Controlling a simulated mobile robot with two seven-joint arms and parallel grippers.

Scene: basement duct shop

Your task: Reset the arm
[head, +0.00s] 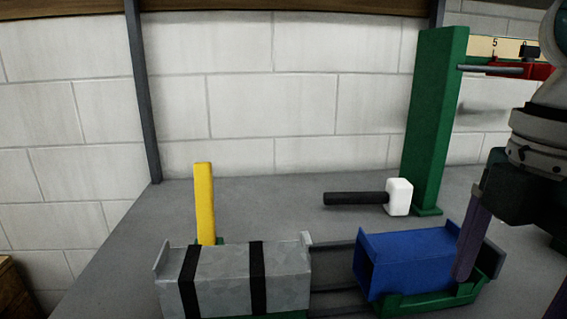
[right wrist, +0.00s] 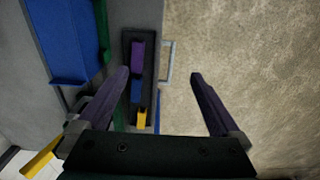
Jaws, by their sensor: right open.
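A green post (head: 434,120) stands at the back right of the bench in the head view. A red arm (head: 535,70) with a grey rod (head: 492,70) is beside it, in front of a pale scale marked 5 (head: 485,46); my right arm partly hides this. My right gripper (head: 464,272) hangs at the right, with one purple-grey finger in front of the right end of a blue duct piece (head: 405,262). In the right wrist view the gripper (right wrist: 160,74) is open, with nothing between its fingers. My left gripper is not in view.
A grey duct piece (head: 222,280) with black bands lies front left. A yellow upright bar (head: 205,205) and a white-headed mallet (head: 398,196) are behind. In the right wrist view, a dark tray (right wrist: 130,38) holds purple, blue and yellow pieces by a metal handle (right wrist: 170,62); bare floor lies right.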

